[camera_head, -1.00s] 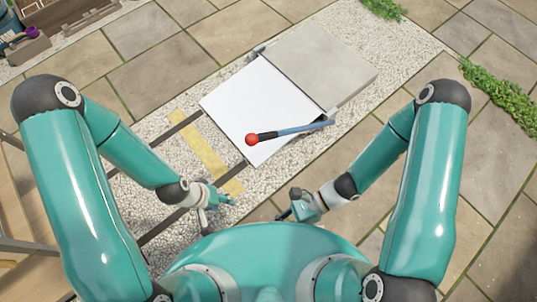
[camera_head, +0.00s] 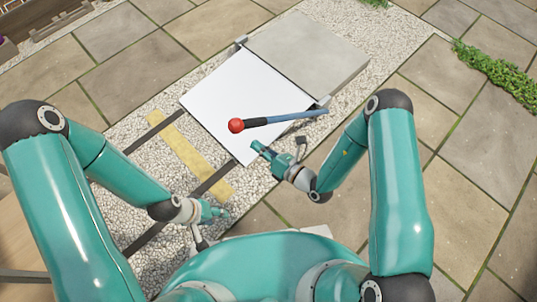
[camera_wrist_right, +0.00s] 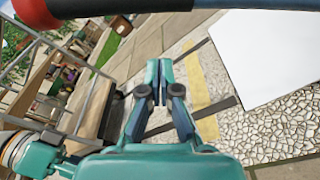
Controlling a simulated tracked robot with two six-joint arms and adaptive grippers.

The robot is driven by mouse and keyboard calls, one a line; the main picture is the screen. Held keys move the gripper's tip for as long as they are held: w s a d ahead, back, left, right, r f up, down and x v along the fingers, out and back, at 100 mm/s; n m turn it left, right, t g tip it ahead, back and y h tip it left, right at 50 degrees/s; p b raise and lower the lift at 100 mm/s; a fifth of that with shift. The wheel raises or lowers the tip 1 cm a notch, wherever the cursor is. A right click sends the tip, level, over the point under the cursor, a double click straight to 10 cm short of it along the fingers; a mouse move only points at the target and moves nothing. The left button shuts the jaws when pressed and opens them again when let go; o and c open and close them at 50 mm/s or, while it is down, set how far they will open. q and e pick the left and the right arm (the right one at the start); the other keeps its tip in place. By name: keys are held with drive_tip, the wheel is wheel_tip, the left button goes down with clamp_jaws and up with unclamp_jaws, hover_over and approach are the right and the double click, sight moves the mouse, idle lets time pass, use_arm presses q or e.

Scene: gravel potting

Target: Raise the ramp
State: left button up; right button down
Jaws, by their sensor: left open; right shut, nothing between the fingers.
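The ramp (camera_head: 222,98) is a white panel lying at the near-left side of a grey slab platform (camera_head: 308,52), above gravel. A lever (camera_head: 285,118) with a blue shaft, dark grip and red ball (camera_head: 236,126) extends from the platform's near corner across the ramp in the head view. The ramp (camera_wrist_right: 275,55) and the lever's shaft (camera_wrist_right: 130,6) also show in the right wrist view. My right gripper (camera_head: 257,146) is shut and empty, near the ramp's near corner, below the lever in the picture. My left gripper (camera_head: 222,211) is open and empty over the gravel.
Two dark rails (camera_head: 152,130) and a yellow strip (camera_head: 190,155) lie on the gravel beyond the ramp's low end. Paving slabs surround the gravel bed. Green plants (camera_head: 495,75) grow at right. A wire-sided trolley or rack (camera_wrist_right: 75,85) shows in the right wrist view.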

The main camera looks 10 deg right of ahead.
drive_tip(key=shift+w+r+b, duration=0.35)
drive_tip(key=shift+w+r, duration=0.3)
drive_tip(key=shift+w, duration=0.25)
drive_tip(key=shift+w+r+b, duration=0.3)
drive_tip(key=shift+w+r, duration=0.35)
drive_tip(key=shift+w, duration=0.2)
